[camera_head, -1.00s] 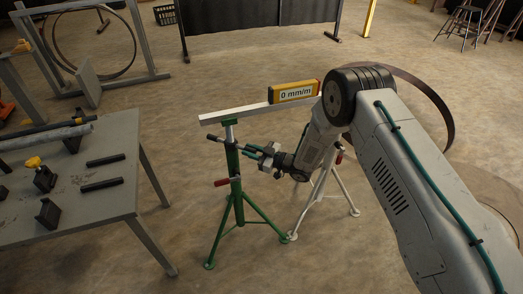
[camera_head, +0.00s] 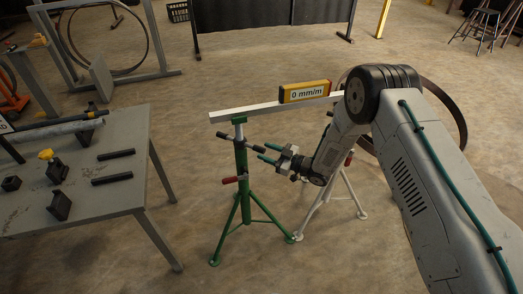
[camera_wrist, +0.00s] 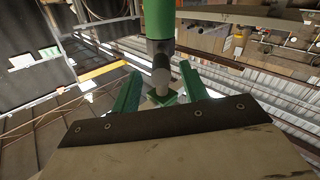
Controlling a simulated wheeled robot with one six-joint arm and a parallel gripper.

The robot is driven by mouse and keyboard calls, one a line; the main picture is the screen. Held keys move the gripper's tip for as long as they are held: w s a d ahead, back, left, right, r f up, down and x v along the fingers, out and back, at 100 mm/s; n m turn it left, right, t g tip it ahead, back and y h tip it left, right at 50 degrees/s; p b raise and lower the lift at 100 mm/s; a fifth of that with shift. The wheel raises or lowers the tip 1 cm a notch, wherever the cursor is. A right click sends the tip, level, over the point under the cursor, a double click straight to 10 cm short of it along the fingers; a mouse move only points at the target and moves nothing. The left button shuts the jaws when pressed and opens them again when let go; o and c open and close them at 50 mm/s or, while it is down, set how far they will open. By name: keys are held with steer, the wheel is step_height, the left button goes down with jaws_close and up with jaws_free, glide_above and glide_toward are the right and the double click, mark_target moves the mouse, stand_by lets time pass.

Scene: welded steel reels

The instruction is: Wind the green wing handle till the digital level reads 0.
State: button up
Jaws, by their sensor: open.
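The green stand (camera_head: 241,160) stands on the floor and bears the left end of a pale beam (camera_head: 235,115). The yellow digital level (camera_head: 305,92) sits on the beam and reads 0 mm/m. The wing handle (camera_head: 251,136) shows as a dark grip near the stand's top; its full span is hard to make out. My gripper (camera_head: 262,154) is open just right of the post, apparently empty. In the wrist view, my gripper's green fingers (camera_wrist: 158,88) spread either side of a grey part below the green post (camera_wrist: 159,20); contact cannot be told.
A red-gripped lever (camera_head: 229,180) sticks out lower on the green stand. A white stand (camera_head: 342,190) is under the beam's right part. A steel table (camera_head: 110,195) with clamps and bars is at left. Floor in front is clear.

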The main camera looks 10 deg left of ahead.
steer(key=v, duration=0.4)
steer(key=shift+s+d, duration=0.1)
steer(key=shift+d, duration=0.05)
